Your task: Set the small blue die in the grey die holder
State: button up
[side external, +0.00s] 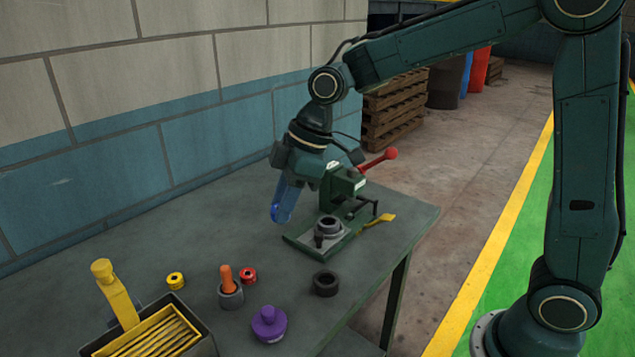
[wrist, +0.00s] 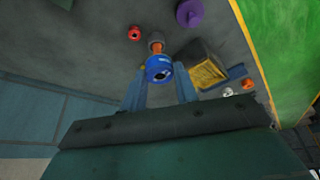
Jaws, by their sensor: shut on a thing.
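My gripper (side external: 284,203) is shut on the small blue die (wrist: 159,70), a short hollow cylinder held between the fingertips. In the side external view the die shows as a darker blue patch at the fingertips, above the table and left of the green press. A grey ring-shaped piece (side external: 328,225), which looks like the die holder, sits on the press's base plate, to the right of and below my gripper. The die is apart from it. The wrist view does not show this grey piece.
The green press (side external: 340,187) has a red-knobbed lever (side external: 389,154). A yellow tool (side external: 379,219), black ring (side external: 325,283), purple knobbed piece (side external: 269,323), red ring (side external: 248,276), yellow ring (side external: 176,281) and grey cup (side external: 231,296) with an orange peg stand around. A tray (side external: 204,344) is at front left.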

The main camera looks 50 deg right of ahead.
jog(key=w+d+r+m+t+h, duration=0.1)
jog(key=w+d+r+m, duration=0.25)
jog(key=d, duration=0.45)
notch_tip(320, 180, up, 3)
jog(key=m+t+h, duration=0.1)
jog(key=m+h, duration=0.1)
jog(key=m, duration=0.4)
send_over(325, 223)
jog(key=s, duration=0.2)
jog(key=shift+n, duration=0.25)
jog(key=f, duration=1.6)
jog(key=shift+w+d+f, duration=0.1)
jog(key=shift+w+d, duration=0.05)
jog(key=shift+w, duration=0.05)
jog(key=shift+f, duration=0.1)
jog(key=shift+f, duration=2)
jog(key=shift+f, duration=0.6)
jog(key=o, duration=1.1)
jog(key=shift+c, duration=0.2)
jog(key=shift+f, duration=0.1)
